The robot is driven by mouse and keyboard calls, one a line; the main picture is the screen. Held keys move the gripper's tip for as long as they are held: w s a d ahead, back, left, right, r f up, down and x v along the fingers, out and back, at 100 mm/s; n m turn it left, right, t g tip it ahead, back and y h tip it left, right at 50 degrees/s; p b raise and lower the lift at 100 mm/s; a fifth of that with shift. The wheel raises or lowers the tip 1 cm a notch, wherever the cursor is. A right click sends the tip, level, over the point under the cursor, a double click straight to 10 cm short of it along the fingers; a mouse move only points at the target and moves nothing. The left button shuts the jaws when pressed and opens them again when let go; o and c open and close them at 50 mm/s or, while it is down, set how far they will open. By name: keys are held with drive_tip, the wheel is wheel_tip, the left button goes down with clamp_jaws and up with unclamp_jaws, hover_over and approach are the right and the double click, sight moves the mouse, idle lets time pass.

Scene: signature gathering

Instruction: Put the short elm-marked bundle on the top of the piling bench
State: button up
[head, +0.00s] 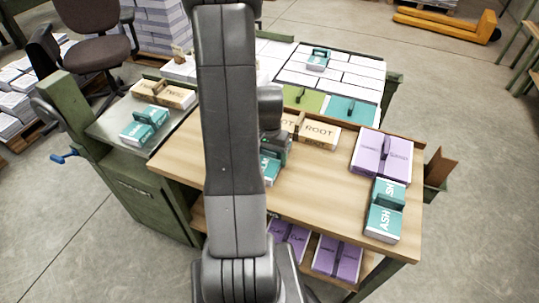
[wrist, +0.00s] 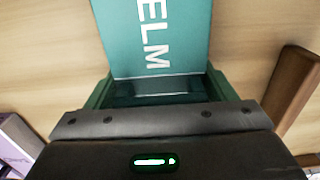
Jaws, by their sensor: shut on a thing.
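The teal bundle marked ELM (wrist: 155,38) fills the top of the wrist view, with wood below it. My gripper (wrist: 157,88) is shut on it, with a green-sided jaw at each side of its near end. In the head view my gripper (head: 277,148) is over the middle of the wooden-topped bench (head: 315,190), mostly behind my arm. A teal part of the bundle (head: 269,169) shows beside the arm. Whether the bundle touches the wood or hangs just above it, I cannot tell.
On the same bench are a cream ROOT bundle (head: 319,133), a purple bundle (head: 382,157) and a teal ASH bundle (head: 384,210). Purple bundles (head: 337,258) lie on the shelf below. A gridded table (head: 335,72) stands behind. Bare wood shows at front centre.

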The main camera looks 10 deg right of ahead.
drive_tip(key=shift+f, duration=0.15)
drive_tip(key=o, duration=1.1)
drive_tip(key=shift+o, duration=0.2)
wheel_tip(320, 180, up, 12)
drive_tip(key=shift+r+p, duration=0.25)
drive_tip(key=shift+p, duration=0.35)
